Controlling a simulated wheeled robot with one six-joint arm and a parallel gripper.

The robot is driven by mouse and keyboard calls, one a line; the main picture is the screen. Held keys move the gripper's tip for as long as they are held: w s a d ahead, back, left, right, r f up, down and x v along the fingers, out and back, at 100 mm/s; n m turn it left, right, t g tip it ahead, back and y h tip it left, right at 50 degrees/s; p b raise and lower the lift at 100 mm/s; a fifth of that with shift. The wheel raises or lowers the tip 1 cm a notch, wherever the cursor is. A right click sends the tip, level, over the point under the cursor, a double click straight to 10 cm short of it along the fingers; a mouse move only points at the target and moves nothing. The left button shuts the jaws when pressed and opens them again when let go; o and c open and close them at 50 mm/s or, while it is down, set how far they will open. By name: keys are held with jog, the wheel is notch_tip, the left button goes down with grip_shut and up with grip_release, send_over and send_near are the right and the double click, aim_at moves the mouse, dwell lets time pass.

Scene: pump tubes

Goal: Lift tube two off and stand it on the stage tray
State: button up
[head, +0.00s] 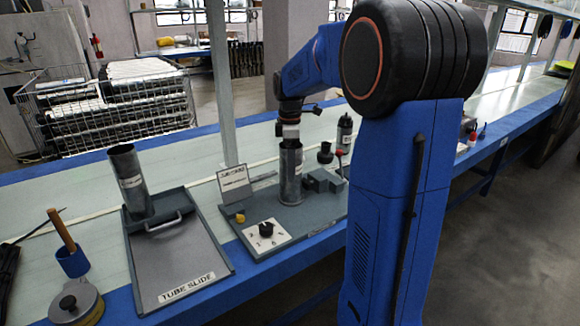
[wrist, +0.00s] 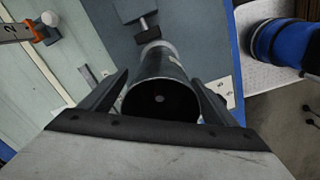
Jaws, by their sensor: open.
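A grey metal tube (head: 290,172) with a pale label stands upright on the grey base plate (head: 318,212); I cannot read its number. My gripper (head: 290,138) is above this tube, pointing down. In the wrist view the tube (wrist: 160,98) shows its dark open mouth between the two fingers of my gripper (wrist: 160,90), which are apart on either side of it. I cannot tell whether they touch it. Another grey tube (head: 128,180) stands at the far end of a grey tray (head: 190,262) marked TUBE SLIDE. The near part of that tray is bare.
A white panel with a black knob (head: 266,230) and a small sign (head: 234,183) are beside the tube under my gripper. Grey blocks (head: 320,181) and a dark bottle (head: 345,132) stand to its right. A blue cup (head: 72,261) and round tin (head: 76,302) are left of the tray.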

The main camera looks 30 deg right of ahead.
jog(key=shift+f, duration=0.4)
jog(key=c, duration=1.5)
jog(key=o, duration=0.4)
jog(key=shift+c, duration=1.4)
jog(key=shift+r, duration=0.75)
notch_tip(320, 180, up, 19)
dwell(1.9)
